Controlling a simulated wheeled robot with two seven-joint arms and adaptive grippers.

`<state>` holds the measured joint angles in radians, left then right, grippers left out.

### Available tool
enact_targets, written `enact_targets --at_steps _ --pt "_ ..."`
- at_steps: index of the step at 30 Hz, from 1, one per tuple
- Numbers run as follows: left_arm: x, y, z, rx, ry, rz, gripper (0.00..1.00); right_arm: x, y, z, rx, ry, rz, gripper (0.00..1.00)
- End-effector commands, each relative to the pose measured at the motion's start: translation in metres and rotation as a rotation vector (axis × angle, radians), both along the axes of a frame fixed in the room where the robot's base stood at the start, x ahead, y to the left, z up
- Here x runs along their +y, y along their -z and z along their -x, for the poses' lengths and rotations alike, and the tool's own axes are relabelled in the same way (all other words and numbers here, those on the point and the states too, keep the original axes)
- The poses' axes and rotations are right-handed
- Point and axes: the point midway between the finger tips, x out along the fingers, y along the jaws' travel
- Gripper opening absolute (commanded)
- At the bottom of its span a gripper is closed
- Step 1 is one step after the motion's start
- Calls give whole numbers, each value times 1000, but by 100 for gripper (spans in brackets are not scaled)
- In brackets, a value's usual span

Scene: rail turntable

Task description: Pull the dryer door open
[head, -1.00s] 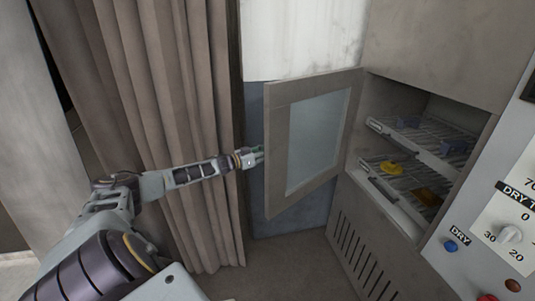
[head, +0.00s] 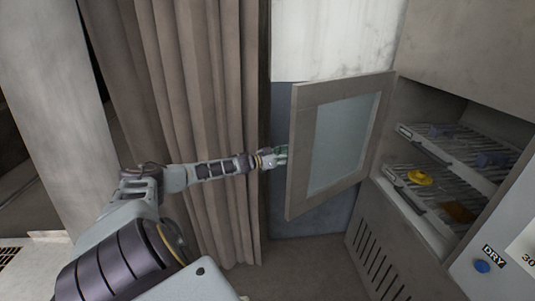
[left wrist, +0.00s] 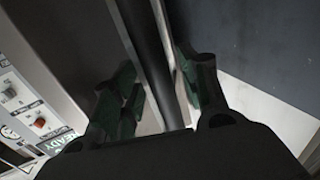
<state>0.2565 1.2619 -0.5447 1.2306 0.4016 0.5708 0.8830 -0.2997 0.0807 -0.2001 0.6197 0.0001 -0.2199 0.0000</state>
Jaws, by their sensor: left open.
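The dryer door (head: 300,165), a grey frame with a glass pane (head: 342,143), stands wide open, swung out from its right side. My left gripper (head: 280,157) is at the door's free left edge, partly hidden there. In the left wrist view my left gripper (left wrist: 160,95) has its dark green-padded fingers apart, with a dark bar (left wrist: 152,45), seemingly the door handle, running between them. I cannot tell whether the fingers touch it. My right gripper is not in view.
Inside the open dryer (head: 450,115) are wire racks (head: 445,150) with a yellow piece (head: 420,178) and other small parts. A blue button (head: 482,266) is on the panel at right. A brown curtain (head: 195,90) hangs behind my left arm.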

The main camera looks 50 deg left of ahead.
Motion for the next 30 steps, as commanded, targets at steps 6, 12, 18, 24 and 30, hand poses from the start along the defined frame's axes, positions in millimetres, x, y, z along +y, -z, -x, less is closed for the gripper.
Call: enact_targets --at_steps 6,12,18,24,30 --pt "2 1 10 2 2 -1 44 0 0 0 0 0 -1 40" --pt "5 1 18 2 1 -2 44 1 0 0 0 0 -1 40" --pt "7 1 26 3 0 -2 44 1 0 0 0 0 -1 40" --pt "9 0 33 2 1 -2 44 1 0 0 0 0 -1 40" --pt "11 0 40 2 0 -2 44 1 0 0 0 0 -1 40"
